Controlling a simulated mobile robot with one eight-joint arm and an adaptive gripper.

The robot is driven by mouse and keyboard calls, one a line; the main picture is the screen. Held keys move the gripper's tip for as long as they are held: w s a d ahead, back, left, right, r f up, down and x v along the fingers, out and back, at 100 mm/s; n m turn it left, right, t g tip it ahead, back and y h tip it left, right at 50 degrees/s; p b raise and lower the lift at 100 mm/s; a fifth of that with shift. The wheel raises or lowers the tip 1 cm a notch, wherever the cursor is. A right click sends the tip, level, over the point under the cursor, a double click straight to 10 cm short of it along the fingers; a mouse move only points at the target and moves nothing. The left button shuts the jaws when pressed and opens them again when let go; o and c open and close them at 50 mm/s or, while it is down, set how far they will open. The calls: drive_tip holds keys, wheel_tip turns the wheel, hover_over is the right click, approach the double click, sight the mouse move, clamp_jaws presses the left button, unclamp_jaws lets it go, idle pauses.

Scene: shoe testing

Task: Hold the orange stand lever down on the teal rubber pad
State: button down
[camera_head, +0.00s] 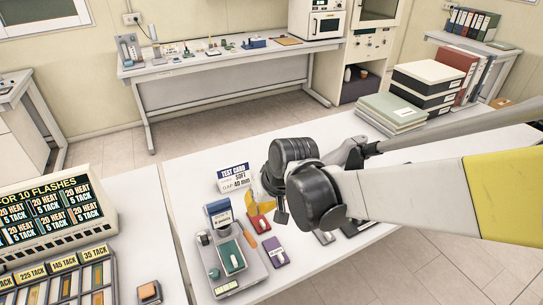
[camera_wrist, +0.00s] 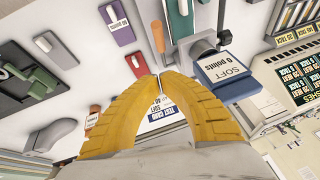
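The tester stand has a grey base (camera_head: 220,283) at the front left of the white table. The teal rubber pad (camera_head: 232,257) lies on the base with a pale piece on it; it also shows at the top of the wrist view (camera_wrist: 181,22). The orange stand lever (camera_head: 257,222) sits beside the pad, and in the wrist view (camera_wrist: 158,37) it lies just beyond my fingertips. My gripper (camera_wrist: 158,78) has its yellow fingers brought together at the tips, with nothing seen between them.
A test card (camera_head: 233,178) stands behind. Stacked binders (camera_head: 428,82) occupy the table's far right.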

wheel_tip(320, 180, down, 9)
drive_tip(key=a+b, duration=0.1)
drive_tip(key=b, duration=0.1)
drive_tip(key=shift+s+a+r, duration=0.15)
drive_tip(key=shift+a+r, duration=0.05)
drive_tip(key=shift+a, duration=0.05)
drive_tip(key=shift+f, duration=0.1)
drive_tip(key=f+b, duration=0.1)
drive_tip(key=b, duration=0.1)
drive_tip(key=s+f+t+y+b, duration=0.1)
drive_tip(key=f+b, duration=0.1)
drive_tip(key=d+f+t+b, duration=0.1)
drive_tip(key=b, duration=0.2)
drive_tip(key=shift+s+d+f, duration=0.1)
drive_tip(key=shift+s+f, duration=0.15)
drive_tip(key=shift+s, duration=0.15)
drive_tip(key=shift+s+f+b, duration=0.1)
drive_tip(key=shift+f+b, duration=0.45)
drive_tip(key=shift+b, duration=0.05)
drive_tip(key=shift+r, duration=0.1)
